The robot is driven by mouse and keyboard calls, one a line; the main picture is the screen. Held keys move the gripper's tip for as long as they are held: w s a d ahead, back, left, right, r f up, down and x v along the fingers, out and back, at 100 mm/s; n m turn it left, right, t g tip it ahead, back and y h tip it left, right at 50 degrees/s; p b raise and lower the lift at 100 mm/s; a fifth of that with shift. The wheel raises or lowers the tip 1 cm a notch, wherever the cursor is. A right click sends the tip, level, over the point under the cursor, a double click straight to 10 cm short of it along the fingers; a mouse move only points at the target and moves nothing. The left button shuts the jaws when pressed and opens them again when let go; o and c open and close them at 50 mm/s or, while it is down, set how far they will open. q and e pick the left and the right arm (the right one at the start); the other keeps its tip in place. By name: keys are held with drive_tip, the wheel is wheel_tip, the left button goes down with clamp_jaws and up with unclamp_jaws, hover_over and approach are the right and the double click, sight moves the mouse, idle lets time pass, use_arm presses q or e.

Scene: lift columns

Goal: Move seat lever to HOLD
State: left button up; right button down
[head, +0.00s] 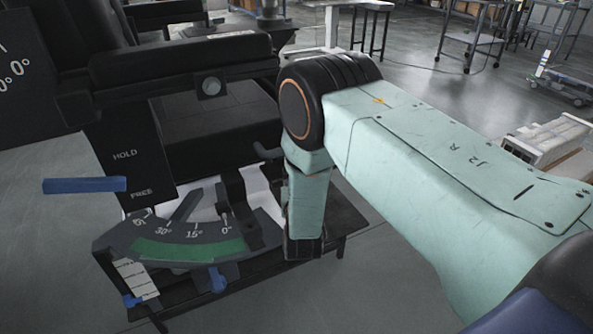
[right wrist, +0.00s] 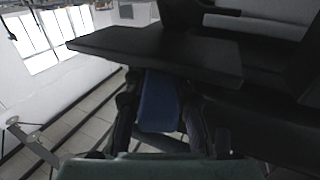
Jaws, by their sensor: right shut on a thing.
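A blue lever handle (head: 85,185) sticks out to the left of a black panel (head: 138,170) marked HOLD above and FREE below. The handle lies level with the lower part of the panel, close to the FREE mark. My right arm comes in from the right and bends down in front of the black seat-like structure. Its gripper is hidden in the head view. In the right wrist view my right gripper (right wrist: 160,128) is shut on a blue handle (right wrist: 158,100) under a flat dark plate (right wrist: 160,52). I cannot tell which handle this is. My left gripper is not in view.
Below the panel is a grey angle scale (head: 190,240) with a green band and a pointer. Blue knobs (head: 217,280) sit under it. A dark base frame (head: 345,215) stands around it. Open floor (head: 380,290) lies to the right, with trolleys (head: 470,45) far back.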

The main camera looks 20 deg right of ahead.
drive_tip(key=shift+r, duration=0.1)
drive_tip(key=c, duration=1.1)
unclamp_jaws()
drive_tip(key=shift+w, duration=0.1)
drive_tip(key=v, duration=1.2)
